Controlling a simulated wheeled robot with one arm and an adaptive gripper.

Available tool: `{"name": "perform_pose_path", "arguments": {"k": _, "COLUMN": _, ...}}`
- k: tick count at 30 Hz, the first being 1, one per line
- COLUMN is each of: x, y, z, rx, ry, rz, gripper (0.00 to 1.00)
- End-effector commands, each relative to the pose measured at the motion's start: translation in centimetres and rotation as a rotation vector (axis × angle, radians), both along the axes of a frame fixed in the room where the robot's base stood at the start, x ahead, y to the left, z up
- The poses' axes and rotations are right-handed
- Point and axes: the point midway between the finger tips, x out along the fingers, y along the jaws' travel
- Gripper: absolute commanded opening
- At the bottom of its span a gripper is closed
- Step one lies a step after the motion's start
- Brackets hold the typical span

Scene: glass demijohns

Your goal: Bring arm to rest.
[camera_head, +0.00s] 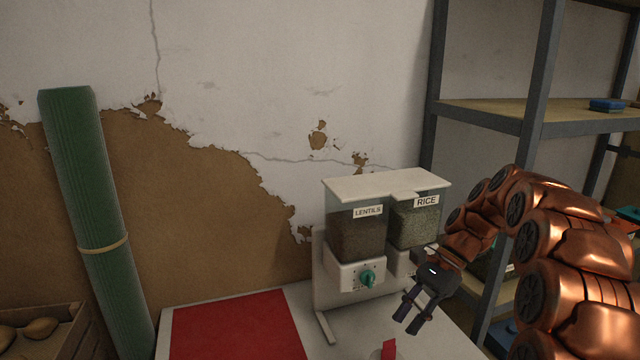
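My gripper (408,316) is at the end of my copper-coloured arm, which reaches in from the right. Its two dark fingers point down and left, apart from each other, with nothing seen between them. It is in front of the right side of a dry-food dispenser (388,186) and above the white table (318,350). I cannot tell whether it touches the dispenser. The arm hides part of the dispenser's lower right side and the shelf behind.
The dispenser has bins labelled lentils and rice, with a teal knob (367,278). A red mat (240,328) and a small red object (389,349) are on the table. A green roll (85,200) leans at left by a wooden crate (60,340). A metal shelf (485,115) stands at right.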

Motion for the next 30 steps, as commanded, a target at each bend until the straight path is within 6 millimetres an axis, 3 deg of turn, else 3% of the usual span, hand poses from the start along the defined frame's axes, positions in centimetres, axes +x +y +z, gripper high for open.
{"name": "perform_pose_path", "arguments": {"k": 15, "x": -10.4, "y": 3.8, "z": 2.1, "rx": -0.092, "ry": -0.207, "rz": 0.34, "gripper": 0.29}}
{"name": "perform_pose_path", "arguments": {"k": 30, "x": -21.1, "y": 3.8, "z": 1.1, "rx": -0.193, "ry": -0.376, "rz": 0.695, "gripper": 0.29}}
